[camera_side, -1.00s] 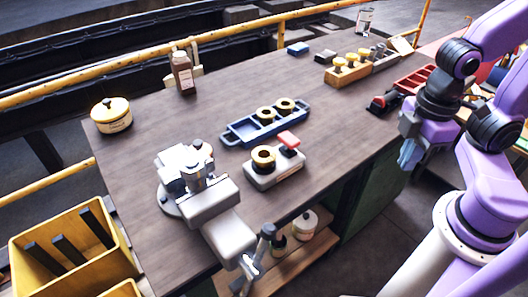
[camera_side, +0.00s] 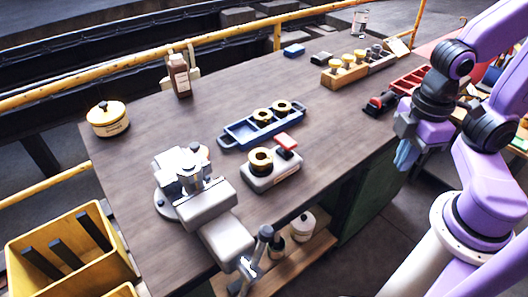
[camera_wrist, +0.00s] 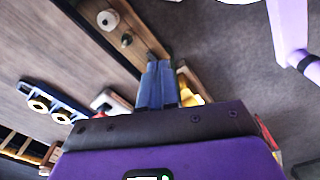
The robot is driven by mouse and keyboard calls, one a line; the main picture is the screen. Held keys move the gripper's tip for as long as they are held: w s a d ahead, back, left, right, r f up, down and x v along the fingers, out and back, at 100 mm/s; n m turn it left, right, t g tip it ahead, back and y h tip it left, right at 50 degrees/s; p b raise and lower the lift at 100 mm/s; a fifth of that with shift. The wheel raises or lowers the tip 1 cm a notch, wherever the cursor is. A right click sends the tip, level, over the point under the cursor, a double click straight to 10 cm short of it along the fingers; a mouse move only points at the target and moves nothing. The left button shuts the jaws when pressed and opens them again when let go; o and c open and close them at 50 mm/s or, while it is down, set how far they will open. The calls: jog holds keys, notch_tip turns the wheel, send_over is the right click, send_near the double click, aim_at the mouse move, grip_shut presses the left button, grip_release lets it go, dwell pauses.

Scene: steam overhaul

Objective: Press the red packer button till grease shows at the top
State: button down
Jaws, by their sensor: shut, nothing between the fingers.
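The packer (camera_side: 270,177) is a pale block on the bench, with a brass ring-shaped bearing (camera_side: 261,158) on its left and a red button (camera_side: 286,142) raised at its right. No grease can be made out at the top of the bearing at this size. My gripper (camera_side: 404,158) hangs past the bench's right edge, well right of the packer and apart from it. Its blue fingers also show in the wrist view (camera_wrist: 157,85), closed together with nothing between them. In the wrist view the packer is mostly hidden behind the gripper body.
A blue tray (camera_side: 233,139) with two brass rings lies behind the packer. A grey vise (camera_side: 190,185) stands at front left. A wooden block with brass pieces (camera_side: 345,76) and a red tray (camera_side: 411,80) are at back right. Bare bench lies between packer and gripper.

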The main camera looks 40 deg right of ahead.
jog(key=w+a+r+n+t, duration=0.15)
jog(key=w+n+t, duration=0.45)
jog(key=w, duration=0.9)
jog(key=r+n+t, duration=0.2)
jog(key=n+t, duration=0.1)
jog(key=n, duration=0.7)
send_over(289, 141)
jog(key=shift+f+y, duration=0.1)
jog(key=shift+y, duration=0.2)
jog(key=shift+f, duration=4.4)
jog(key=shift+f, duration=0.15)
jog(key=shift+f, duration=0.3)
